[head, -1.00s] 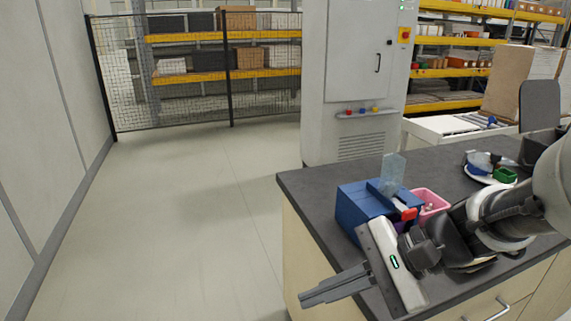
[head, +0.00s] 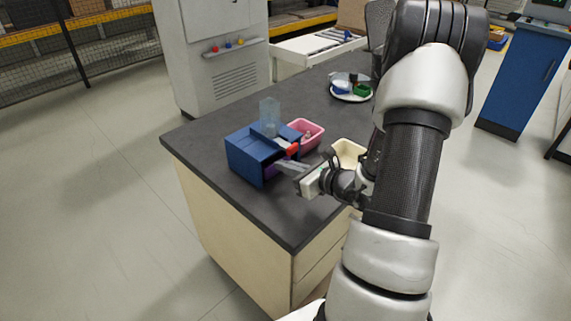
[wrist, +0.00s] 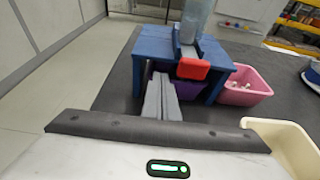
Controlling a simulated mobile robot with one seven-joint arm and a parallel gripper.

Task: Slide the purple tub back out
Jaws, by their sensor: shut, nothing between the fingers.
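The purple tub (wrist: 190,88) sits under a blue bench-like stand (wrist: 155,46), mostly hidden by its top and legs and by my fingers. In the head view only a sliver of purple shows under the blue stand (head: 250,152). My gripper (wrist: 160,78) is shut and empty. Its fingers point at the stand's open front, with the tips at or just in front of the purple tub's left part. I cannot tell whether they touch it. My gripper also shows in the head view (head: 280,164), low over the worktop beside the stand.
A clear container (head: 269,115) stands on top of the stand, with a red piece (wrist: 193,69) at its front. A pink tub (head: 304,133) and a cream tub (head: 349,149) are to the right. The dark worktop (head: 205,130) is bare at left.

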